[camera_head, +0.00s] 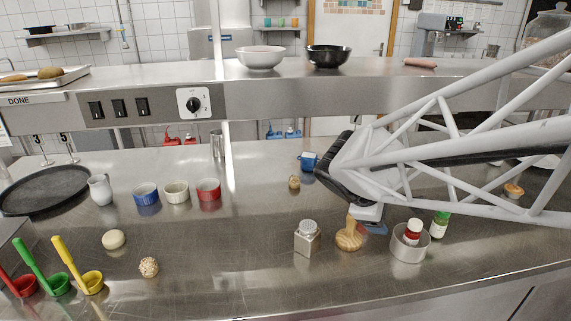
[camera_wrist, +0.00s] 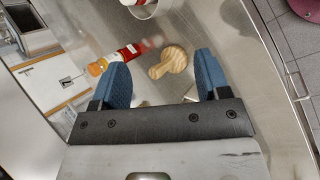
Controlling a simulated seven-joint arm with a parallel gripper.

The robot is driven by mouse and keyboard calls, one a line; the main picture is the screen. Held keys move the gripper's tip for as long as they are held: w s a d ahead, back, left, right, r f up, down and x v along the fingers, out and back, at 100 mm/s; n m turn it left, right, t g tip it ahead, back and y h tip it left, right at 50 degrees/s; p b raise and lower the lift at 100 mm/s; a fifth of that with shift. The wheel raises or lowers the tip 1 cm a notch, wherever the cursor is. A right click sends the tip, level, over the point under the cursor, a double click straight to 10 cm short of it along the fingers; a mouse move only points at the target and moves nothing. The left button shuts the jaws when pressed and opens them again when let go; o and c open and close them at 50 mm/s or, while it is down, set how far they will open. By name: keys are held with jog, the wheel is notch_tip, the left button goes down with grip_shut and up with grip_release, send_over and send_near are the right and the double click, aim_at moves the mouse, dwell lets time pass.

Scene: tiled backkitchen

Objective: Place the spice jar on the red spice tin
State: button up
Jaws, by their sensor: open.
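A small jar with a red band and whitish top (camera_head: 413,228) stands inside a round steel container (camera_head: 409,248). I cannot tell whether it is the spice jar or the red spice tin. In the wrist view my gripper (camera_wrist: 168,80) is open, with blue fingers apart and nothing held. The wooden piece (camera_wrist: 175,59) lies beyond them. A red item with an orange end (camera_wrist: 110,58) is beside the left finger.
A green-capped bottle (camera_head: 440,224) stands right of the steel container. A blue cup (camera_head: 308,161) and a small brown item (camera_head: 294,182) are behind. Bowls (camera_head: 208,189) and ladles (camera_head: 68,262) stand left.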

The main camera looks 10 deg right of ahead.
jog(key=s+a+m+y, duration=0.7)
jog(key=s+a+m, duration=0.2)
jog(key=s, duration=0.5)
jog(key=shift+m, duration=0.9)
